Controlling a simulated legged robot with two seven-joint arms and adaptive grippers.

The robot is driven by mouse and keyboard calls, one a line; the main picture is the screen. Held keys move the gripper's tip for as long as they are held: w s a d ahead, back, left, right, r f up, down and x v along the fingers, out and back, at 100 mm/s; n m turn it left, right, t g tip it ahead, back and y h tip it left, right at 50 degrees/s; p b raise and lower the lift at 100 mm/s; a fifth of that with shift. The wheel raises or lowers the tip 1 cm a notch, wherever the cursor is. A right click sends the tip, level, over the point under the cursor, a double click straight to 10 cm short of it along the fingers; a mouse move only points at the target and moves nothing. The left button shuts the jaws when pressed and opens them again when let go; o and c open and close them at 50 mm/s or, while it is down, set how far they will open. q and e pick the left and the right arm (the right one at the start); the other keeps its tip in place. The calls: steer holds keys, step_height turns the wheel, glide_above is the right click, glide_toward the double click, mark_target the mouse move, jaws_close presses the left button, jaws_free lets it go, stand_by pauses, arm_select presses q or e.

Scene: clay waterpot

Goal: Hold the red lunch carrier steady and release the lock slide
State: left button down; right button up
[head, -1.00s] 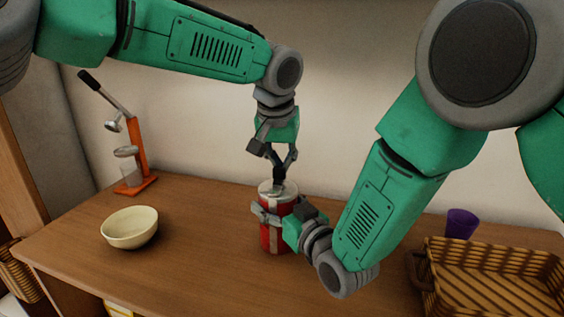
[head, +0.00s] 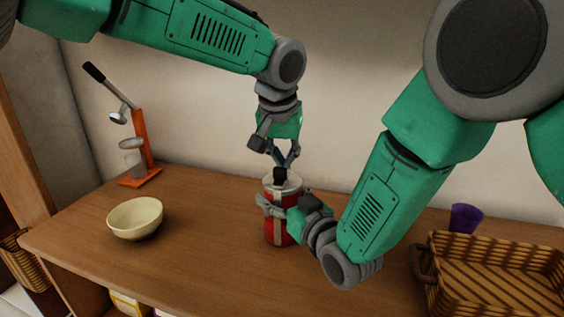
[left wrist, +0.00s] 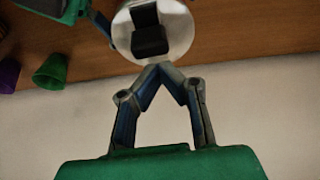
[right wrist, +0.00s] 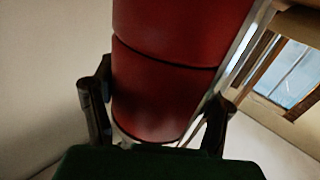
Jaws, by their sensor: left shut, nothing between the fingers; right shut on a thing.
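The red lunch carrier (head: 273,233) stands upright on the table, with a pale band down its side and a light round lid. Its red body fills much of the right wrist view (right wrist: 165,90). A dark block (left wrist: 148,32), which looks like the lock slide, sits on the lid. My right gripper (head: 277,204) is shut on the carrier's body from the side. My left gripper (head: 281,168) points down just above the lid, its fingertips together and empty. In the left wrist view its tips (left wrist: 160,70) meet beside the lid's edge near the block; contact is unclear.
A cream bowl (head: 135,218) and an orange press (head: 142,150) stand at the left of the wooden table (head: 200,255). A purple cup (head: 465,218) and a wicker basket (head: 500,240) are at the right. A green cup (left wrist: 51,70) shows in the left wrist view.

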arm_select(q)
steer(key=shift+w+d+r, duration=0.1)
steer(key=shift+w+d, duration=0.1)
steer(key=shift+w, duration=0.4)
steer(key=shift+w+d, duration=0.15)
steer(key=shift+w, duration=0.4)
steer(key=v, duration=1)
arm_select(e)
steer(key=o, duration=1.8)
steer(key=shift+c, duration=0.2)
